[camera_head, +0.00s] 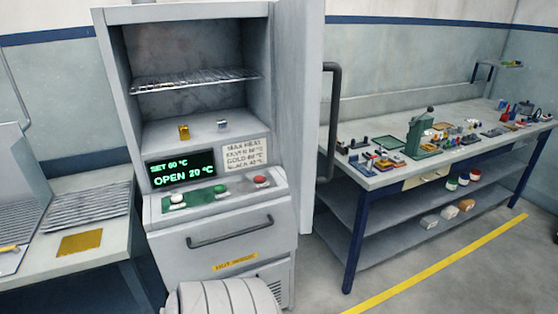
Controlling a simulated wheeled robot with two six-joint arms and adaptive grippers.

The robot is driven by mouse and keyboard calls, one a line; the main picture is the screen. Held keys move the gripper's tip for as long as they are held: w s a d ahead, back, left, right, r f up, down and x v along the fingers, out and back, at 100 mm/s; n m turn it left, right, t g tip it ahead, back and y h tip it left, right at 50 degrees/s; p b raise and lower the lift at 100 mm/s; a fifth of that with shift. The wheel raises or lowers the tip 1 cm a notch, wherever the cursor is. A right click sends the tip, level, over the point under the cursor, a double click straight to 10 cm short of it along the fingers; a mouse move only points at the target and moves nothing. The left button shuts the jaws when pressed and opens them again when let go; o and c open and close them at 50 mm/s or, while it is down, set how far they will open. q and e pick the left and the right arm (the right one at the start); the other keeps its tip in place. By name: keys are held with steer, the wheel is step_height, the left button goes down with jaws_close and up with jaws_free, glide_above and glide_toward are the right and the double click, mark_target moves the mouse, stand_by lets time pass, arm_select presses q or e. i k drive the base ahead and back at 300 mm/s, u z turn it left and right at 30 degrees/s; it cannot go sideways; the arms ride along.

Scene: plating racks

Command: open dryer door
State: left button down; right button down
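The dryer (112,100) is a tall grey cabinet left of the middle. Its chamber is open to view, with a wire shelf (195,80) across it. The dryer door (297,110) stands swung out at the cabinet's right side, seen nearly edge-on. Its dark bar handle (331,120) points right. The green display (180,170) reads "SET 60 °C" and "OPEN 20 °C". A small gold piece (184,132) and a small silver piece (222,125) sit on the chamber floor. Neither of my grippers is in view.
White, green and red buttons (220,189) sit below the display, above a drawer handle (231,232). A bench (95,258) with a ribbed drainboard (88,206) stands left. A cluttered workbench (385,181) stands right. A yellow floor line (435,264) crosses open floor.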

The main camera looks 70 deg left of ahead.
mark_target(299, 24)
steer(key=k, duration=0.5)
steer(key=u, duration=1.45)
steer(key=i, duration=0.5)
